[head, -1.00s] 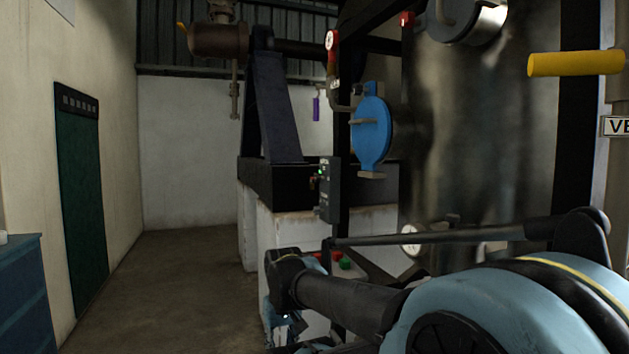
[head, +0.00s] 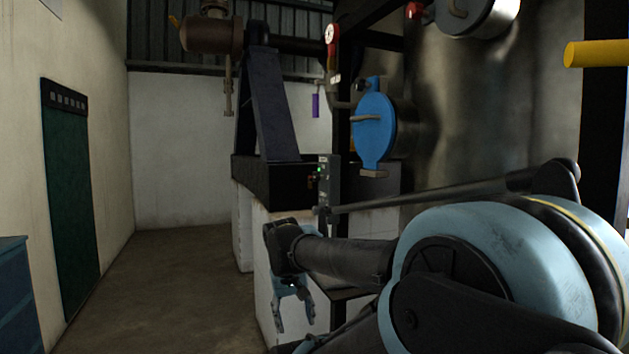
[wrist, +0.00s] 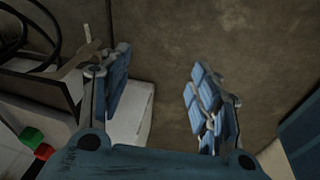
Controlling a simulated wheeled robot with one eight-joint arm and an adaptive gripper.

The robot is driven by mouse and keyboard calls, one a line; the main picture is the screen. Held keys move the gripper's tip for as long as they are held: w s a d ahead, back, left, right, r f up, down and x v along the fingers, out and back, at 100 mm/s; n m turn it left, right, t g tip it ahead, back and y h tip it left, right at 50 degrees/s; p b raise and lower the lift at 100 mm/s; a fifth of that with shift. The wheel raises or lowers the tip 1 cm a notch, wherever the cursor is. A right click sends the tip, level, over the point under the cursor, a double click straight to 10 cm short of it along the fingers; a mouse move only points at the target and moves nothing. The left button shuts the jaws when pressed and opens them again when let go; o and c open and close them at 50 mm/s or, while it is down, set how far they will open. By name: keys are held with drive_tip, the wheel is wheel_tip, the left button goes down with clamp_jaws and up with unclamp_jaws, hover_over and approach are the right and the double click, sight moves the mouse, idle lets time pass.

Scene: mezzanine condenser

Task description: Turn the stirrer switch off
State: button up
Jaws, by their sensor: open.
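A narrow dark control box (head: 328,182) with a lit green lamp stands on the frame near the middle of the head view. A small reddish part sits at its left side; its labels are too small to read, so I cannot tell whether this is the stirrer switch. My gripper (head: 294,316) hangs below and left of the box, apart from it, pointing down. It is open and empty, and in the wrist view its fingers (wrist: 160,88) are spread above the floor. A green button (wrist: 31,137) and a red button (wrist: 43,152) show at that view's lower left.
A white block (head: 262,265) stands close beside my gripper. A blue round hatch (head: 373,130) is on the metal vessel at right. A yellow handle (head: 597,54) juts in at upper right. The floor (head: 175,275) at left is clear up to the green door (head: 68,200).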

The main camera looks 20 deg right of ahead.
drive_tip(key=w+d+r+m+h, duration=0.35)
drive_tip(key=w+d+r, duration=0.25)
drive_tip(key=w+r, duration=0.5)
drive_tip(key=m+g+h, duration=0.1)
drive_tip(key=m+h, duration=0.9)
drive_tip(key=h, duration=0.3)
approach(313, 176)
drive_tip(key=d, duration=1)
drive_tip(key=shift+d+r, duration=0.2)
drive_tip(key=shift+d, duration=0.15)
drive_tip(key=c, duration=1.1)
